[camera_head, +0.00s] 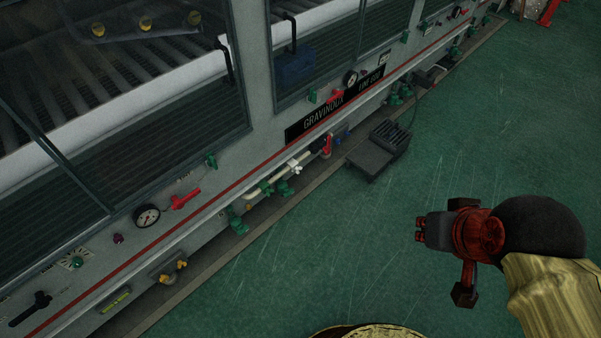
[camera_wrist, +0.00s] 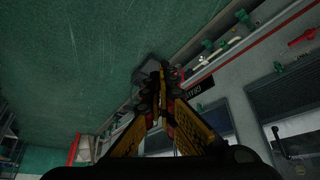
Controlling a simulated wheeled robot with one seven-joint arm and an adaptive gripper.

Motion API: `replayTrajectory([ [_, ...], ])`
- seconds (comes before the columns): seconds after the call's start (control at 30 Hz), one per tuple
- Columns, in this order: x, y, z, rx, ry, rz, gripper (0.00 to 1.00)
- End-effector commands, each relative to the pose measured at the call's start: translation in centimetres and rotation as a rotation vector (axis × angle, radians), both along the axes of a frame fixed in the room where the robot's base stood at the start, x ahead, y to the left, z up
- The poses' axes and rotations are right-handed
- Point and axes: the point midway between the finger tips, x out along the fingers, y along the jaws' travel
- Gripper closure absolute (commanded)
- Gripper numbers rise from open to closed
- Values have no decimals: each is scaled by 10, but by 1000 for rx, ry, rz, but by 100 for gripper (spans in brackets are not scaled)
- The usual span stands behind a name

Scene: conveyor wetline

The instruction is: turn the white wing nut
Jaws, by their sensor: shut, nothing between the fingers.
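The white wing nut (camera_head: 294,166) is small and sits on a pale pipe low on the machine's front, near the middle of the head view. A small white shape (camera_wrist: 205,58) in the wrist view, upper right, may be the same nut. My gripper (camera_head: 420,229) is over the green floor at the right of the head view, well apart from the nut. Its yellow and dark fingers meet at their tips in the wrist view (camera_wrist: 159,78), shut and empty.
The grey machine has glass windows, a red stripe and a black sign (camera_head: 335,105). Near the nut are green valves (camera_head: 237,222), a red lever (camera_head: 184,200), a gauge (camera_head: 147,215) and a red fitting (camera_head: 327,146). A dark foot pedal (camera_head: 380,149) stands on the floor. Much green floor is clear.

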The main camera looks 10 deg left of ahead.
Motion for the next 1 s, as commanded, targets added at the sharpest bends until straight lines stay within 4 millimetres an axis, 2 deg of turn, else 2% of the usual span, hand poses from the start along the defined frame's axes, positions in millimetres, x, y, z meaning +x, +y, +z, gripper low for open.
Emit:
replayTrajectory([
  [0.43,1,-1,1,1,2,0,100],
  [1.0,17,-13,6,17,25,-2,100],
])
